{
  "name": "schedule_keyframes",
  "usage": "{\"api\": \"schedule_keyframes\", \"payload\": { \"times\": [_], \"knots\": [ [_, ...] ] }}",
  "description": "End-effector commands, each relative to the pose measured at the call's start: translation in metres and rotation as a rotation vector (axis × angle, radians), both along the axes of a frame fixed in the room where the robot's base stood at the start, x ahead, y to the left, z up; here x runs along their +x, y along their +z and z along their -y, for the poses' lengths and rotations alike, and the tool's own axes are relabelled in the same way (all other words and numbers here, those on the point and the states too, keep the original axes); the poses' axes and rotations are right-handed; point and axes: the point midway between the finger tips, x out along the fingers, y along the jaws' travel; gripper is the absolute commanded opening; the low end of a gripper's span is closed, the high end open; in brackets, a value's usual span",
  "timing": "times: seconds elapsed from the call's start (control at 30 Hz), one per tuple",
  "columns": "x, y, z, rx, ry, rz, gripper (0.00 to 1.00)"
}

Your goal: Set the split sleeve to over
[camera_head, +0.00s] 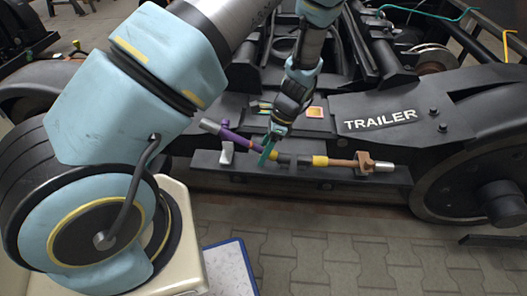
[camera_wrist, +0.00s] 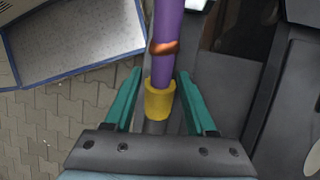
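A rod assembly lies across the dark ledge below the trailer frame. Its left part has a purple tube (camera_head: 236,138) with a grey end, and its right part has a yellow band (camera_head: 320,161), a brown section and a copper-coloured block (camera_head: 365,161). I cannot tell for sure which part is the split sleeve. In the wrist view the purple tube (camera_wrist: 170,20) carries a copper ring (camera_wrist: 163,47) and ends in a yellow collar (camera_wrist: 160,101). My gripper (camera_head: 268,149) is open, its teal fingers (camera_wrist: 160,73) on either side of the tube and collar, with gaps showing.
The dark ledge (camera_head: 215,179) carries a small light bracket (camera_head: 227,152) at its left. The trailer frame plate (camera_head: 400,115) and a wheel (camera_head: 490,180) stand to the right. A blue-edged panel (camera_head: 229,270) lies on the paved floor, which is clear at front right.

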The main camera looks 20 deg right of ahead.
Motion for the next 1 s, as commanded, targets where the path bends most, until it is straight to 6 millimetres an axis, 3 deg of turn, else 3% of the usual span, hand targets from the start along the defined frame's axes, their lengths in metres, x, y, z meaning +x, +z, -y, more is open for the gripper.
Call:
{"api": "schedule_keyframes", "payload": {
  "times": [0.07, 0.47, 1.0],
  "knots": [
    [0.0, 0.0001, 0.0001, 0.0, 0.0, 0.0, 0.46],
    [0.0001, 0.0002, 0.0002, 0.0, 0.0, 0.0, 0.01],
    [0.0002, 0.0003, 0.0005, -0.001, 0.0, 0.001, 0.0]
  ]
}}
